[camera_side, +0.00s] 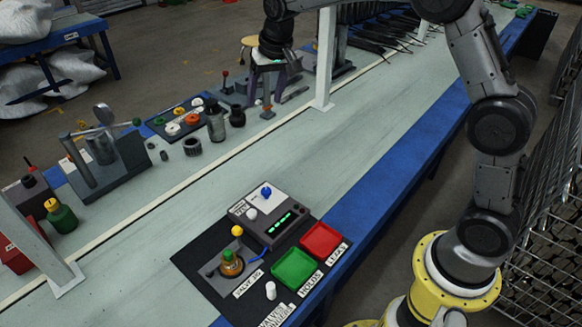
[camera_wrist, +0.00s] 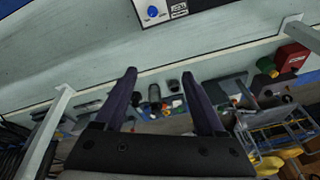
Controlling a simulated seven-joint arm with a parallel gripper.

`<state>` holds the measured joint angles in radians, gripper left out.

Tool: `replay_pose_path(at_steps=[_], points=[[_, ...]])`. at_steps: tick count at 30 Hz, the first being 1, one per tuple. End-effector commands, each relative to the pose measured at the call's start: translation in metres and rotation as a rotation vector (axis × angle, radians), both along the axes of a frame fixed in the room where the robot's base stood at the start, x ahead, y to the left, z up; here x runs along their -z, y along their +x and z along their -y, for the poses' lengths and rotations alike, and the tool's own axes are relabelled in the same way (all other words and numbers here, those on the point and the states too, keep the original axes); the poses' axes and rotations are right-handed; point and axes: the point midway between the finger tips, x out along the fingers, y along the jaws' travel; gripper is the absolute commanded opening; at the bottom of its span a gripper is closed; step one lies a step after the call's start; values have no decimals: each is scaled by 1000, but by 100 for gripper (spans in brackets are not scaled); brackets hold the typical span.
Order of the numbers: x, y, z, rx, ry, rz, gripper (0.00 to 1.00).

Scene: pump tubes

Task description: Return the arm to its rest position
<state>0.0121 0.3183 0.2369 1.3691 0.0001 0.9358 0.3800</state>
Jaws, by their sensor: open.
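My gripper (camera_side: 267,84) hangs at the top middle of the side view, high and far from the test station. In the wrist view my gripper (camera_wrist: 159,73) has its two dark fingers spread wide apart, with nothing between them. My arm rises from its yellow base at the lower right and bends over the top of the side view. The test station on its black mat (camera_side: 188,259) has a grey box with a blue knob (camera_side: 266,191). An orange-and-green fitting (camera_side: 230,263) stands in a holder there. The green tray (camera_side: 295,268) and red tray (camera_side: 321,239) look empty.
A white post (camera_side: 325,60) stands on the bench right of the gripper. Black, grey and coloured parts (camera_side: 215,122) line the bench's far edge, with a green bottle (camera_side: 61,215) at left. The middle bench strip (camera_side: 290,150) is clear. A wire cage (camera_side: 545,230) stands at right.

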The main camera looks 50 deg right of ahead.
Motion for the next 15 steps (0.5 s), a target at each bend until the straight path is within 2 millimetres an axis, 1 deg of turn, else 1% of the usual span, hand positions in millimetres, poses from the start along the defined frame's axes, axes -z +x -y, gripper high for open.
replay_pose_path(at_steps=[1,2,3,5,6,8,10,11,12,14,15], points=[[-25,-16,-1,-8,-2,34,72],[-37,-25,-1,-14,-4,50,72],[-51,-39,-2,-21,-7,70,72],[-72,-60,-2,-33,-11,100,72],[-83,-75,-3,-42,-15,119,72],[-98,-99,-3,-57,-21,145,72],[-112,-127,-4,-75,-28,176,72],[-117,-140,-4,-84,-33,187,72],[-122,-157,-4,-94,-37,203,72],[-127,-183,-5,-114,-45,225,72],[-128,-201,-5,-126,-51,238,72]])
